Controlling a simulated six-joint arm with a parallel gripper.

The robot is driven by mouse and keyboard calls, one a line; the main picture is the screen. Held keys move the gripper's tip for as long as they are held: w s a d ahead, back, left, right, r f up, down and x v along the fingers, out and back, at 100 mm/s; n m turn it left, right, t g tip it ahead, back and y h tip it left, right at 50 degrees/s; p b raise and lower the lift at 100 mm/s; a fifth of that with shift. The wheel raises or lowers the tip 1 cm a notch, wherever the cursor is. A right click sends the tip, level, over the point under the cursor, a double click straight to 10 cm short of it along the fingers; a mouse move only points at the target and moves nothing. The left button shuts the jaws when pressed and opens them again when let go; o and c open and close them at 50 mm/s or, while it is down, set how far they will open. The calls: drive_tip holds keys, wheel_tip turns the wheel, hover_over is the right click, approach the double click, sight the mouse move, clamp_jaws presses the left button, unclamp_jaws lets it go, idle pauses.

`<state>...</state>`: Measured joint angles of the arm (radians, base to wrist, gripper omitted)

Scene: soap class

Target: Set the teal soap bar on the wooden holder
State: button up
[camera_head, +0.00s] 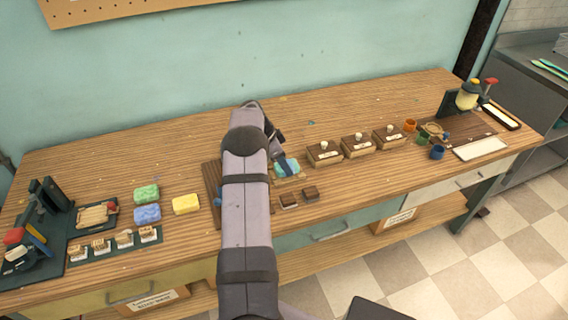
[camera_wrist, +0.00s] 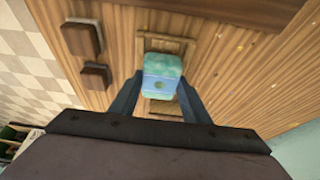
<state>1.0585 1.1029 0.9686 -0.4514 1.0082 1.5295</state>
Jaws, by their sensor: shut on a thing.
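The teal soap bar (camera_head: 288,167) has a blue band around it. It also shows in the wrist view (camera_wrist: 161,76), between the two fingers of my gripper (camera_wrist: 160,95). My gripper (camera_head: 279,158) is shut on it. The wooden holder (camera_wrist: 178,46) is a light wooden frame directly below the soap, and its edges show beyond both ends of the bar. In the head view only part of the holder (camera_head: 301,176) shows around the soap. I cannot tell whether the soap touches the holder. My arm hides part of this area in the head view.
Two small dark brown blocks (camera_head: 289,201) sit in front of the holder. Green (camera_head: 146,193), blue (camera_head: 147,214) and yellow (camera_head: 186,204) soaps lie to the left. Several wooden boxes (camera_head: 324,154) with white knobs stand to the right. The back of the table is mostly clear.

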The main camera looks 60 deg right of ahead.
drive_tip(key=shift+f+b, duration=0.55)
drive_tip(key=shift+b, duration=0.15)
idle(0.7)
drive_tip(key=o, duration=1.6)
drive_tip(key=shift+r, duration=0.1)
drive_tip(key=shift+r+p, duration=1.2)
drive_tip(key=shift+r, duration=1.7)
